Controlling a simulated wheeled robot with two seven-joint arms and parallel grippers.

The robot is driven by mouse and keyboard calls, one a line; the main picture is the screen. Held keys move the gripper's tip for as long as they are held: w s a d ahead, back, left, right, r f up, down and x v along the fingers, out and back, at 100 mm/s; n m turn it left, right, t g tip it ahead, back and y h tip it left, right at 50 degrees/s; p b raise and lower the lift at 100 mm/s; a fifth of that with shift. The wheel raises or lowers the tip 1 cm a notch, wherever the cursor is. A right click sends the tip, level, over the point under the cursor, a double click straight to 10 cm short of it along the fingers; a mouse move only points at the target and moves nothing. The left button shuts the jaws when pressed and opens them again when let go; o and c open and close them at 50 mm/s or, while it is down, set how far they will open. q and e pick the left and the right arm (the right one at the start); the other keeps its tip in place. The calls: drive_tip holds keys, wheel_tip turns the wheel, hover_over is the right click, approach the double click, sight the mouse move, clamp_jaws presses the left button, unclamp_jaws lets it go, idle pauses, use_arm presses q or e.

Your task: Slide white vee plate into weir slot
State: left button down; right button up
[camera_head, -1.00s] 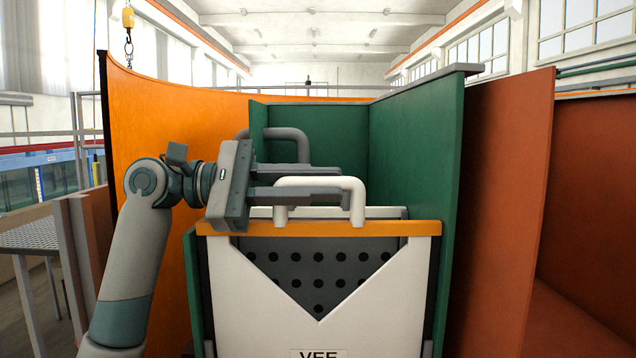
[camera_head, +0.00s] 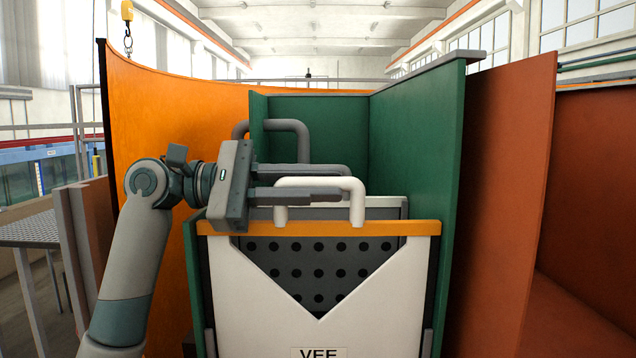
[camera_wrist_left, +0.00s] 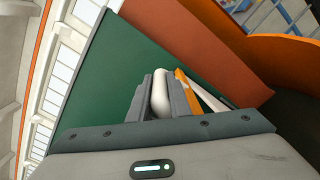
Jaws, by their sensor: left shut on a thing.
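The white vee plate (camera_head: 250,305) stands upright in front of me in the head view, with an orange top band, a V-shaped notch and the label VEE low down. Its white handle (camera_head: 357,205) rises from the top edge. My left gripper (camera_head: 335,180) comes in from the left with its fingers at this handle and is shut on it. The wrist view shows the white handle (camera_wrist_left: 160,95) between the two grey fingers. Through the notch a dark plate with holes (camera_head: 320,270) shows behind. The slot itself is hidden behind the plate. My right gripper is not in view.
Green walls (camera_head: 415,145) stand behind and to the right of the plate. A grey handle (camera_head: 303,140) stands behind the gripper. A curved orange wall (camera_head: 170,110) is at left, a rust-red panel (camera_head: 510,190) at right. A perforated table (camera_head: 30,228) is far left.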

use_arm(q)
drive_tip(key=shift+f, duration=0.25)
drive_tip(key=c, duration=1.6)
unclamp_jaws()
drive_tip(key=shift+o, duration=0.2)
drive_tip(key=shift+f, duration=0.2)
drive_tip(key=shift+r+p, duration=0.4)
drive_tip(key=shift+r, duration=0.25)
wheel_tip(320, 180, up, 4)
drive_tip(key=p, duration=0.3)
drive_tip(key=shift+s+f, duration=0.1)
drive_tip(key=s+d+r+p, duration=0.6)
drive_tip(key=d+p, duration=0.1)
drive_tip(key=d, duration=0.3)
